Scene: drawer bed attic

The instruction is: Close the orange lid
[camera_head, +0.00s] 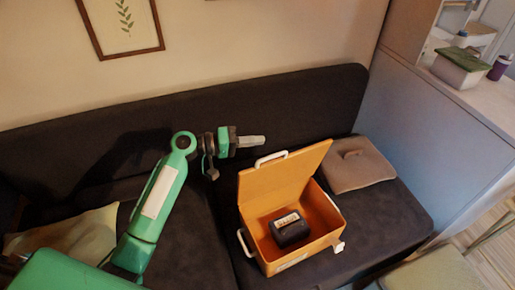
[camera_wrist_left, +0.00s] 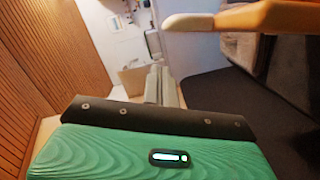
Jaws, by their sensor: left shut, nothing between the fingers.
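The orange lid (camera_head: 284,178) stands open, tilted up at the back of the orange box (camera_head: 332,240) on the dark sofa. A white handle (camera_head: 271,158) sits on the lid's top edge. A black device (camera_head: 290,229) lies inside the box. My left gripper (camera_head: 263,141) is shut and empty, just behind and above the lid's top edge, apart from it. In the left wrist view the gripper's fingers (camera_wrist_left: 165,86) point away, and the lid's edge (camera_wrist_left: 265,17) with its pale handle (camera_wrist_left: 188,22) is at upper right. My right gripper is not in view.
A folded brown cushion or cloth (camera_head: 358,168) lies on the sofa right of the box. The sofa's backrest (camera_head: 310,95) is behind my gripper. A pale cushion (camera_head: 75,237) lies at left. A counter at right holds a green-lidded container (camera_head: 460,66) and a purple cup (camera_head: 499,67).

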